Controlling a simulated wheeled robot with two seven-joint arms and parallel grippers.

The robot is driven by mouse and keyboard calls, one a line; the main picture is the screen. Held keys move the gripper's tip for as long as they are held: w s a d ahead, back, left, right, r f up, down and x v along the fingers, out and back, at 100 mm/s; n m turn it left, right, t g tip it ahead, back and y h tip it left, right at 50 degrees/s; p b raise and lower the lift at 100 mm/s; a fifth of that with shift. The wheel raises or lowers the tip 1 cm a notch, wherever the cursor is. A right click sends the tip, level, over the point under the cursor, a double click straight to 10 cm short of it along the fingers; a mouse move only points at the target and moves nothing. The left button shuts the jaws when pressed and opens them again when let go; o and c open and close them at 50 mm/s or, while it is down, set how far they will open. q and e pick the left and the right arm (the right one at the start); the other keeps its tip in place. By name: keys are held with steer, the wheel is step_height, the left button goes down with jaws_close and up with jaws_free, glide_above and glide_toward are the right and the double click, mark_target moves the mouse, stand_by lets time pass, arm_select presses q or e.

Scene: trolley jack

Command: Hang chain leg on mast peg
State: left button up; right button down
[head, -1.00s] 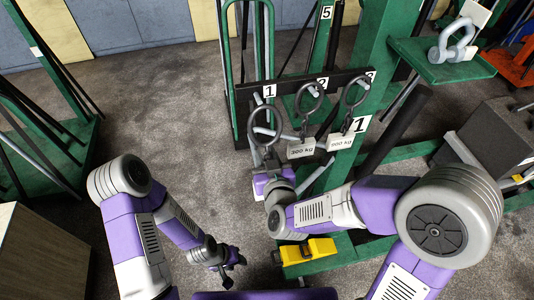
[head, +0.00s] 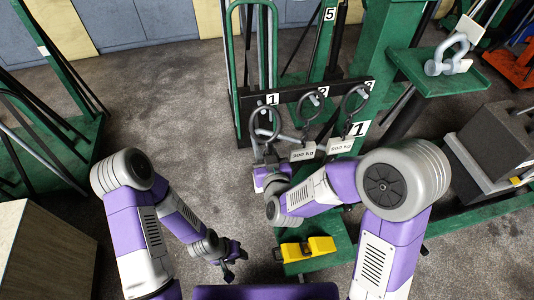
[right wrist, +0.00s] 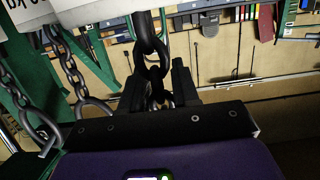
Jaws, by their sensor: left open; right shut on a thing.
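My right gripper (head: 265,165) is shut on a dark chain (right wrist: 155,75), which runs between its fingers in the right wrist view. In the head view the gripper is just below the large ring (head: 257,137) at the rail plate marked 1. The chain itself is mostly hidden there. I cannot tell whether this ring rests on a peg. Two more rings, the middle one (head: 299,105) and the right one (head: 343,104), are at the dark rail with weight tags below. The green mast (head: 377,45) stands to the right. My left gripper (head: 228,266) is open and empty, low over the floor.
The dark rail (head: 290,91) carries number plates. A grey shackle (head: 449,57) sits on a green shelf at the right. A yellow item (head: 305,249) lies on the green base below my right arm. Open carpet (head: 165,100) lies left of the rack.

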steer(key=shift+b+x, duration=0.6)
steer(key=shift+x, duration=1.9)
